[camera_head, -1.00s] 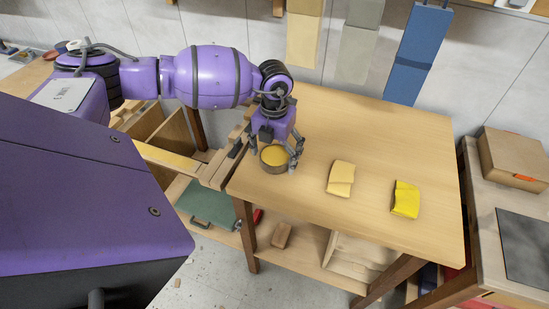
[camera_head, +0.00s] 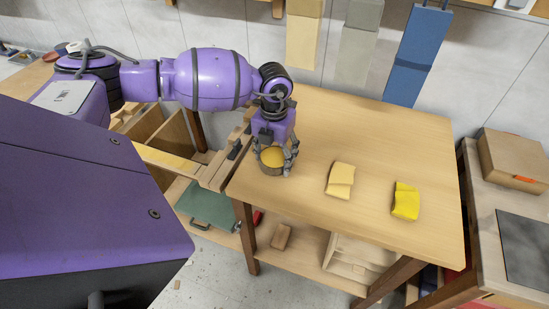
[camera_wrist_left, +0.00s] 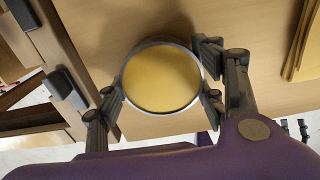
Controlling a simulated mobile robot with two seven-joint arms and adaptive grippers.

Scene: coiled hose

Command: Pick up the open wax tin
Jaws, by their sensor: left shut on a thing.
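The open wax tin (camera_head: 272,157) is a round, dark-sided tin with yellow wax in it. It sits near the left end of the wooden workbench (camera_head: 340,130). My left gripper (camera_head: 273,162) reaches down over it with a finger on either side. In the left wrist view the tin (camera_wrist_left: 162,78) shows its round rim and smooth yellow top between the two fingers (camera_wrist_left: 160,95), which touch its sides. The tin looks level; whether it touches the bench I cannot tell. My right gripper is not in view.
A folded pale cloth (camera_head: 340,180) and a bright yellow cloth (camera_head: 405,201) lie to the right on the bench. A wooden vise (camera_head: 222,165) is at the bench's left edge. A cardboard box (camera_head: 513,160) stands on another surface at right. The right bench top is mostly clear.

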